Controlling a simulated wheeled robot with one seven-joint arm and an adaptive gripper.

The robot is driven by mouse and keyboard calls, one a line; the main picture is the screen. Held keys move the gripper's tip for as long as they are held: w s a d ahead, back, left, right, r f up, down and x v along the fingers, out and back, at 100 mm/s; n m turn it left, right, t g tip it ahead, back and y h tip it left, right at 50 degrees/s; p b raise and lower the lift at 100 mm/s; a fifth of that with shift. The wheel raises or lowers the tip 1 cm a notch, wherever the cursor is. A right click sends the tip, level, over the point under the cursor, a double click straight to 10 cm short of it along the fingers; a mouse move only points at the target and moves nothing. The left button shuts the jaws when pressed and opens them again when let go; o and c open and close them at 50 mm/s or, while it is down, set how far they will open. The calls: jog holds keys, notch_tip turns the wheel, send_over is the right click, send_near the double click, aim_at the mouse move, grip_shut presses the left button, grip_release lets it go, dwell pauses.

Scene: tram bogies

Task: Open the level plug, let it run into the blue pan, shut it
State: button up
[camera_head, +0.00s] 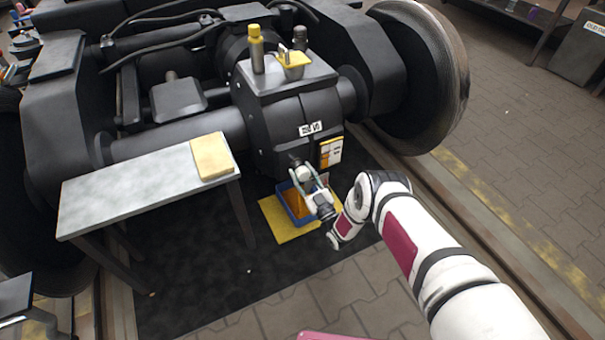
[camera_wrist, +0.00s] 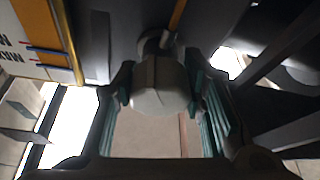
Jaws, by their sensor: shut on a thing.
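The level plug (camera_wrist: 158,88), a pale grey faceted head, sits between the teal pads of my gripper (camera_wrist: 160,100) in the wrist view. My gripper is shut on it. A thin amber streak (camera_wrist: 178,18) shows beside the dark fitting behind the plug; it looks like oil. The blue pan (camera_head: 284,205) lies on the floor below, partly covered by my wrist. Its inside is orange-brown.
The pan stands on a yellow mat (camera_head: 276,228). A grey table (camera_head: 125,190) with a yellow cloth (camera_head: 211,157) stands to the left. A wheel (camera_head: 425,75) is at the right.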

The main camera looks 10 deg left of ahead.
jog(key=o, duration=1.2)
jog(key=v, duration=1.2)
jog(key=shift+s+d, duration=0.1)
